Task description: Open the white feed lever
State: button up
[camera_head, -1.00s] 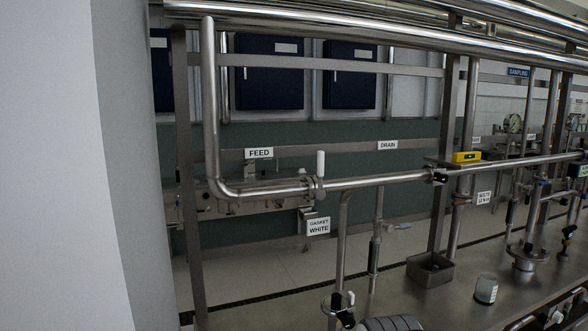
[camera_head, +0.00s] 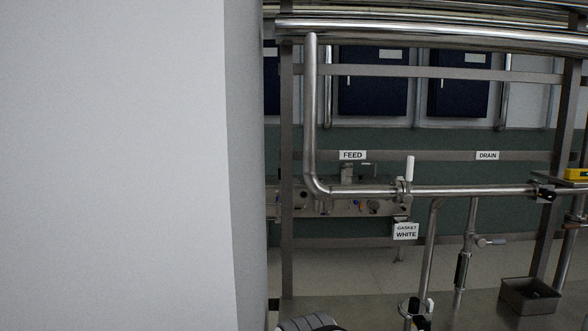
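The white feed lever (camera_head: 410,168) stands upright on a clamp fitting (camera_head: 403,191) in the horizontal steel pipe. It is to the right of the FEED sign (camera_head: 352,155) and above a tag reading GASKET WHITE (camera_head: 405,231). The lever points straight up, across the line of the pipe. My gripper's fingers do not show. A grey ribbed part at the bottom edge appears to be part of my arm, and nothing of mine touches the lever.
A large pale wall or column (camera_head: 115,165) fills the left side, close to the camera. A DRAIN sign (camera_head: 487,156) and a yellow device (camera_head: 577,174) are to the right. A metal tray (camera_head: 530,297) sits on the bench.

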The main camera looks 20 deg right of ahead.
aim_at(407, 198)
jog(key=u, duration=0.25)
jog(key=k, duration=0.75)
jog(key=z, duration=1.45)
jog(key=i, duration=0.75)
jog(key=u, duration=0.05)
